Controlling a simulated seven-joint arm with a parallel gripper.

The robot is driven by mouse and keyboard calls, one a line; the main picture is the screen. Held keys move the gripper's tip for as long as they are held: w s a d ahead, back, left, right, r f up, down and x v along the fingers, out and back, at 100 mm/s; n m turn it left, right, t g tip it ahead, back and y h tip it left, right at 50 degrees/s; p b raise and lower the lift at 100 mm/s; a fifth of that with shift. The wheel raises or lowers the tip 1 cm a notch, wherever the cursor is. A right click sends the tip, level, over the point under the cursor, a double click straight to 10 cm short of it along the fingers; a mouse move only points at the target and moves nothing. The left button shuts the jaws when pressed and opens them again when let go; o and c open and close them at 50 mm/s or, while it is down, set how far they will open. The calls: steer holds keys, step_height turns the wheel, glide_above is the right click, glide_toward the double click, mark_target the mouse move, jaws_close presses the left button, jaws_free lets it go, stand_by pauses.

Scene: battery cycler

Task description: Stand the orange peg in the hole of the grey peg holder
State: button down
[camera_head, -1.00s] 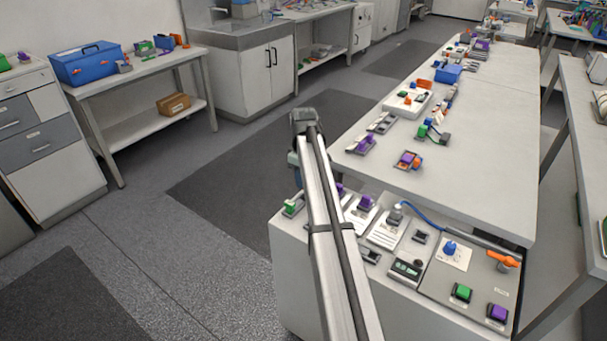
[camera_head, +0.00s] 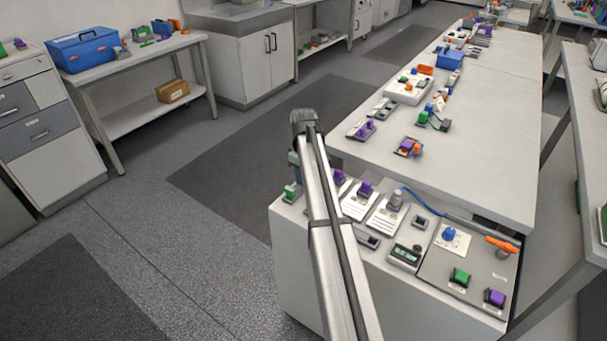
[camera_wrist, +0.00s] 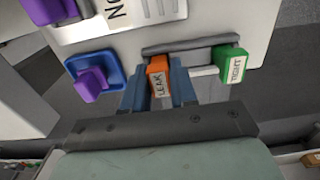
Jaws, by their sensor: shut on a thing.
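The orange peg (camera_wrist: 158,80) with a "LEAK" label is between the two blue-grey fingers of my gripper (camera_wrist: 158,92) in the wrist view. My gripper is shut on it. The grey peg holder (camera_wrist: 189,46) is a bar just beyond the peg, running right to a green peg (camera_wrist: 231,62) labelled "TIGHT". The orange peg is at the left part of the holder. I cannot tell whether its lower end is in a hole or above it. In the head view my arm hides the gripper and the orange peg; the green peg (camera_head: 291,190) shows at the bench's left edge.
A purple knob on a blue base (camera_wrist: 92,82) stands close left of my gripper in the wrist view. Cards with purple pieces (camera_head: 362,200), a meter (camera_head: 406,255) and a control panel (camera_head: 465,262) lie right of my arm. Open floor is left of the bench.

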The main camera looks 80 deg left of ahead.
steer(key=shift+f, duration=0.2)
stand_by(0.3)
steer(key=c, duration=0.8)
jaws_free()
steer(key=shift+r, duration=0.1)
step_height(320, 180, up, 14)
steer(key=shift+f, duration=0.2)
